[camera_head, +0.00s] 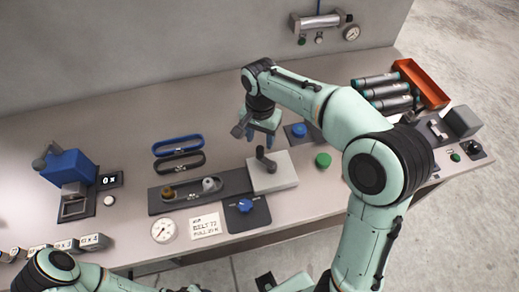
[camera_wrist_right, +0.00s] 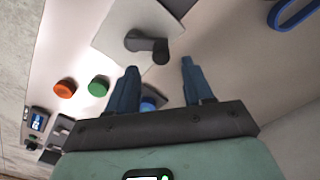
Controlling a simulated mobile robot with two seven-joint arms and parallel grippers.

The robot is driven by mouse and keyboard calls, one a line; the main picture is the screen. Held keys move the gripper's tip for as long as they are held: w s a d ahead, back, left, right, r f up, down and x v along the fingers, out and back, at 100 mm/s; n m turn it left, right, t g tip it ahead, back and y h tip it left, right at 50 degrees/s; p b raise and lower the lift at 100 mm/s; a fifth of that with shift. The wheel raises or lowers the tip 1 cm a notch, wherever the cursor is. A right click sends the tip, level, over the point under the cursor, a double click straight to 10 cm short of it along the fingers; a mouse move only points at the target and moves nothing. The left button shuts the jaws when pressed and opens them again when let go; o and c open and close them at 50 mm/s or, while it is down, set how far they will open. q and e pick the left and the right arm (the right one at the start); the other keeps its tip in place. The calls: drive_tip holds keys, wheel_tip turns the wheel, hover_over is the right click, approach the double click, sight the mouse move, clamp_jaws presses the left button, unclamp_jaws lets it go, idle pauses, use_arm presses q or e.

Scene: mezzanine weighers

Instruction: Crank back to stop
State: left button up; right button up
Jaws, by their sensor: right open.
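The black crank (camera_head: 265,160) stands on a pale square block (camera_head: 282,176) at the right end of a dark plate (camera_head: 232,184). It also shows in the right wrist view (camera_wrist_right: 148,44), ahead of the fingertips. My right gripper (camera_head: 262,136) is open and empty, with dark blue fingers pointing down behind the crank. In the right wrist view its fingers (camera_wrist_right: 158,65) are spread apart, and the crank's knob lies just beyond the gap. I see no contact between them. My left arm shows at the lower left, but its gripper is not visible.
Green (camera_head: 323,160) and blue buttons (camera_head: 299,130) flank the block's right. An orange tray (camera_head: 425,85) stands farther right.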

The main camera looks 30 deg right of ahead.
sight(260, 148)
wheel_tip(260, 148, down, 7)
drive_tip(key=shift+r+b, duration=0.2)
drive_tip(key=shift+b, duration=0.15)
clamp_jaws()
